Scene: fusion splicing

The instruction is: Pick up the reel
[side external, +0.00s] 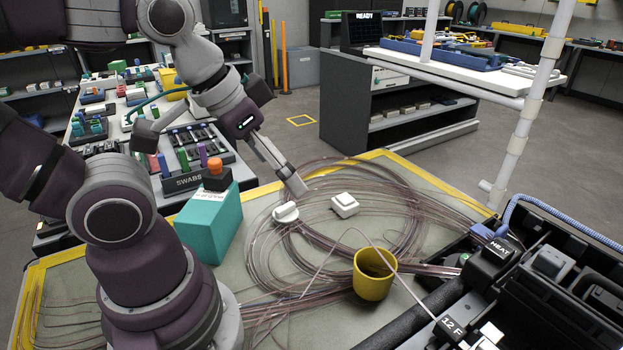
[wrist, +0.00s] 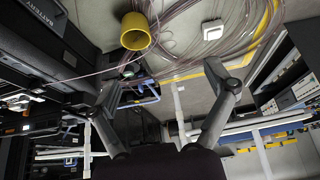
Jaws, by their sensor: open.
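A wide coil of thin pinkish fibre (side external: 262,262) spreads over the bench top and also shows in the wrist view (wrist: 178,38). My gripper (side external: 294,184) is above the back part of the coil, close to the white round piece, apart from it as far as I can tell. In the wrist view my gripper (wrist: 171,70) has its two fingers spread wide with nothing held between them.
A white square box (side external: 344,205) lies inside the coil. A yellow cup (side external: 373,276) stands at the coil's front right. A teal block (side external: 209,224) stands to the left. Black equipment (side external: 490,262) fills the right side, and a white post (side external: 519,130) rises at the bench's back right.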

